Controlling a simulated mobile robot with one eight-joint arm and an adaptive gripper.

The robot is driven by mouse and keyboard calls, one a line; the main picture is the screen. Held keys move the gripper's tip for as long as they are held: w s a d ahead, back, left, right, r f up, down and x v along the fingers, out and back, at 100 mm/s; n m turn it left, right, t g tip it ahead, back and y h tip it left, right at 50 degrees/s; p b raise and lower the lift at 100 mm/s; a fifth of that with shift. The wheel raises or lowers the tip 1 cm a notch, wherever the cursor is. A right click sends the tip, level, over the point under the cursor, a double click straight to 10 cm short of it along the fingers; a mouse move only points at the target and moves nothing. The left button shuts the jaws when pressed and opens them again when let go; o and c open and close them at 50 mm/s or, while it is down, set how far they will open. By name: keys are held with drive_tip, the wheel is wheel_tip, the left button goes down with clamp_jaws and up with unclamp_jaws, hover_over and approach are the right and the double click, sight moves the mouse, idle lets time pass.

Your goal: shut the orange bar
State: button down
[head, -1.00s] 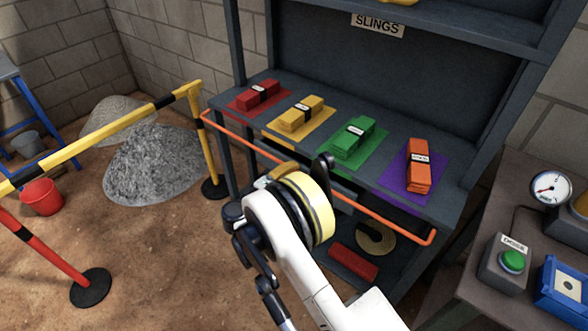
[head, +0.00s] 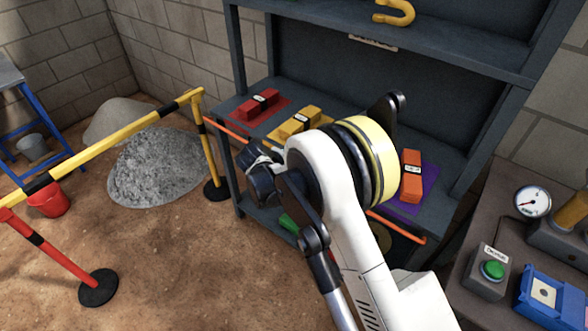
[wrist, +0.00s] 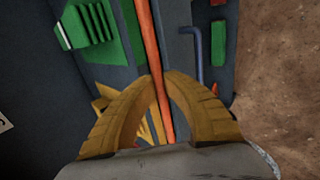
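The orange bar (head: 398,227) runs along the front of the grey sling shelf, with its middle hidden behind my arm in the head view. In the wrist view the orange bar (wrist: 150,40) runs down from the top edge and passes between the two yellow fingers of my gripper (wrist: 160,78). The fingertips converge close on both sides of the bar, and the fingers look closed on it. In the head view my gripper's fingers are hidden behind my own arm.
The shelf (head: 228,104) carries a red block (head: 262,103), a yellow block (head: 300,121) and an orange block (head: 411,176). A yellow barrier (head: 110,141) stands left. A side table with a gauge (head: 532,202) and green button (head: 492,270) stands right. Open dirt floor lies front left.

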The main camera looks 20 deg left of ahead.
drive_tip(key=shift+w+d+r+g+y+p, duration=0.3)
drive_tip(key=shift+w+g+y, duration=0.35)
drive_tip(key=shift+g, duration=1)
drive_tip(key=shift+w+d+r+g+y+p, duration=0.15)
drive_tip(key=shift+w+r+g+y+p, duration=0.35)
drive_tip(key=shift+g, duration=1.1)
drive_tip(key=shift+w+d+r+g+y+p, duration=0.2)
drive_tip(key=shift+w+g+y, duration=0.55)
drive_tip(key=shift+g, duration=0.9)
drive_tip(key=shift+s, duration=0.1)
drive_tip(key=c, duration=1.5)
unclamp_jaws()
drive_tip(key=shift+d, duration=0.1)
drive_tip(key=shift+o, duration=0.2)
wheel_tip(320, 180, up, 12)
drive_tip(key=w+d, duration=0.1)
drive_tip(key=w, duration=0.1)
drive_tip(key=shift+w, duration=0.15)
drive_tip(key=shift+f, duration=0.15)
